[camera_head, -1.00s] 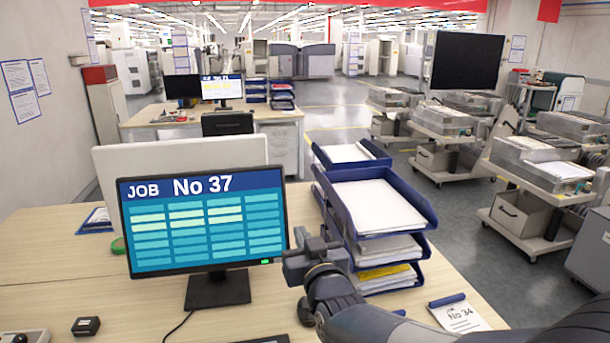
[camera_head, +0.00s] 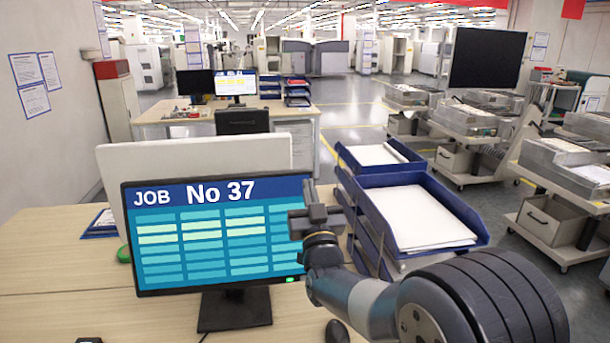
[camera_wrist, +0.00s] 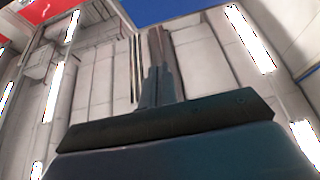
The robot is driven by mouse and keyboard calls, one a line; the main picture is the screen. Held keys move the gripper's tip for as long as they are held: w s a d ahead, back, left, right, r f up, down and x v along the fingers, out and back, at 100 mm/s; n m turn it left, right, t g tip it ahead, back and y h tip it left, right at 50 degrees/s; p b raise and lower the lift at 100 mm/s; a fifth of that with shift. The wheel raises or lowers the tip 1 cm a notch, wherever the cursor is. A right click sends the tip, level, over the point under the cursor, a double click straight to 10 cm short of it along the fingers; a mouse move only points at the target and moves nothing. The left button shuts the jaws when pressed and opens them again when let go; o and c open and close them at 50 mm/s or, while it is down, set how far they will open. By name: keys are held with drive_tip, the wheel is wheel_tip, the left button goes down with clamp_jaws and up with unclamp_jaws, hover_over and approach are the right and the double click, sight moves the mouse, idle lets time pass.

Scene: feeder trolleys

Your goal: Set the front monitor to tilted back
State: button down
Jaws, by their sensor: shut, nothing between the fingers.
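The front monitor (camera_head: 185,262) stands on a dark foot (camera_head: 236,310) on the wooden desk, its lit screen reading "JOB No 37". Its screen looks close to upright; I cannot tell the exact tilt. My gripper (camera_head: 302,223) overlaps the right edge of the screen in the head view, with the fingers hiding part of that edge. I cannot tell whether it touches the monitor. In the wrist view my gripper (camera_wrist: 157,75) is shut and empty, pointing up toward the ceiling.
A pale panel (camera_head: 200,155) stands right behind the monitor. Stacked blue paper trays (camera_head: 455,243) stand close to the right of my gripper. The desk (camera_head: 50,260) is bare at left. Another desk and trolleys stand farther back, with open floor (camera_head: 350,118) between.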

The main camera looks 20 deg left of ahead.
sight(304, 176)
drive_tip(key=shift+w+a+p, duration=0.25)
drive_tip(key=shift+w+a, duration=0.25)
drive_tip(key=shift+w, duration=0.35)
drive_tip(key=shift+w+a+p, duration=0.25)
drive_tip(key=shift+w+a, duration=0.2)
drive_tip(key=shift+w, duration=0.45)
drive_tip(key=shift+w+a+p, duration=0.25)
drive_tip(key=shift+w+a, duration=0.25)
drive_tip(key=shift+w, duration=0.35)
drive_tip(key=shift+w+a+g, duration=0.3)
drive_tip(key=shift+w, duration=0.25)
drive_tip(key=shift+w+r+h, duration=0.1)
drive_tip(key=shift+r+h, duration=0.05)
drive_tip(key=shift+h, duration=0.15)
drive_tip(key=shift+d+b, duration=0.1)
drive_tip(key=shift+b, duration=0.2)
